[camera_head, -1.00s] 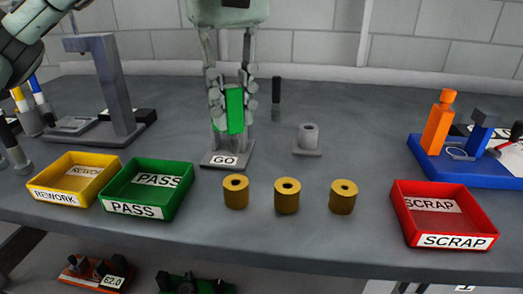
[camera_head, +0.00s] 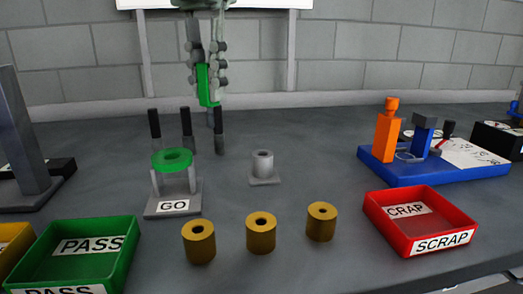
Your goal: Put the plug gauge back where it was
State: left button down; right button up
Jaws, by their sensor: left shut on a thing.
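My left gripper (camera_head: 208,84) is at the top, above and behind the GO stand, shut on a green piece (camera_head: 208,86), which I take for the plug gauge. The fingers hide part of it, and it is held clear of the table. A grey stand (camera_head: 172,206) labelled GO carries a flat green ring (camera_head: 172,160) on its uprights. A small grey holder (camera_head: 263,168) with a hollow post stands right of it, with nothing in the post. My right gripper is not in view.
Three brass bushings (camera_head: 261,233) stand in front. A green PASS tray (camera_head: 125,255) is at left, a red SCRAP tray (camera_head: 378,208) at right. Black-topped pins (camera_head: 187,122) stand behind the GO stand. A blue fixture (camera_head: 410,176) with an orange part is at back right.

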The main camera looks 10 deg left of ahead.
pick_arm(q)
jog(key=w+d+f, duration=0.2)
jog(key=f, duration=0.1)
jog(key=w+d+f+p, duration=0.1)
jog(key=w+d+f, duration=0.1)
jog(key=w+f, duration=0.1)
jog(key=w+d+f, duration=0.2)
jog(key=f, duration=0.1)
jog(key=shift+w+d+f, duration=0.25)
jog(key=shift+w+f, duration=0.05)
jog(key=shift+w, duration=0.1)
jog(key=shift+f, duration=0.25)
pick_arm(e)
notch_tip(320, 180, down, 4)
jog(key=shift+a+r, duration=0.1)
pick_arm(q)
jog(key=shift+f, duration=0.15)
jog(key=shift+f, duration=0.1)
